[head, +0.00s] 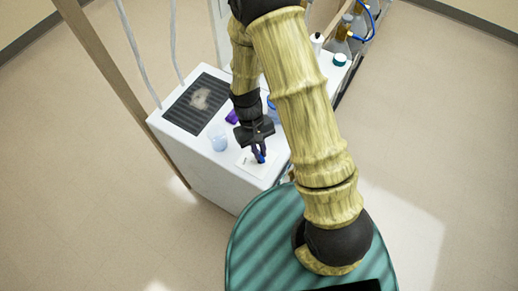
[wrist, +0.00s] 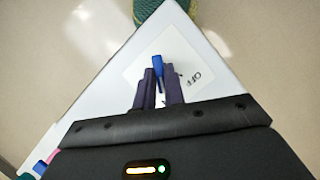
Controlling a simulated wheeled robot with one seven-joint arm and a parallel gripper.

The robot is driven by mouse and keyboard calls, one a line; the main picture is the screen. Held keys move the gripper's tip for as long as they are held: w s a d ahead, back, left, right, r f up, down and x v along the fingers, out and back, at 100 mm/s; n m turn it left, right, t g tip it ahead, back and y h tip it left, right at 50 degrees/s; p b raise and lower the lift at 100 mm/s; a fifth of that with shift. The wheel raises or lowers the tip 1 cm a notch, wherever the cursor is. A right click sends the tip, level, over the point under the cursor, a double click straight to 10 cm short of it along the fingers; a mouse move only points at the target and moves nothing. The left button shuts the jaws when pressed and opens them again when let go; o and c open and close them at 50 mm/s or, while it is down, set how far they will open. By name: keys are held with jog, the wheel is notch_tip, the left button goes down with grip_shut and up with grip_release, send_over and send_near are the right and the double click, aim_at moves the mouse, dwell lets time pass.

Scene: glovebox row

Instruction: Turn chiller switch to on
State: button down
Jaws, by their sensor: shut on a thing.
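The chiller (head: 190,168) is a white box with a flat top. Its switch has a blue handle (wrist: 157,62) on a pale label plate (wrist: 139,73); the plate also shows in the head view (head: 246,163). "OFF" is printed on the plate, to the right of the handle in the wrist view. My gripper (wrist: 160,80) is shut on the blue handle, one dark finger on each side. The handle's tip sticks out past the fingers, toward the top of the wrist view. The "ON" mark cannot be read; the fingers hide part of the plate.
A clear beaker (head: 217,139) and a purple item (head: 232,117) stand on the top near my gripper. A dark grille (head: 192,109) lies at the left. Bottles (head: 340,43) with blue tubing stand at the back right. A wooden post (head: 115,75) rises at the left.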

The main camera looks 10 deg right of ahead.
jog(key=c, duration=1.5)
grip_release()
jog(key=b+v, duration=0.1)
jog(key=v, duration=1.6)
jog(key=shift+w+a+r+b, duration=0.1)
jog(key=shift+r+b, duration=0.1)
jog(key=shift+b, duration=0.2)
jog(key=s+d+m+t, duration=0.1)
jog(key=s+d+t, duration=0.1)
jog(key=d, duration=0.2)
jog(key=s+d+r+m+t+y, duration=0.1)
jog(key=s+d+t, duration=0.1)
jog(key=d, duration=0.2)
jog(key=s+d+m+t, duration=0.2)
jog(key=s+d, duration=0.1)
jog(key=d, duration=0.1)
jog(key=shift+s+d+r+t+y, duration=0.15)
jog(key=shift+d+r+t+y, duration=0.15)
jog(key=shift+d+t, duration=0.1)
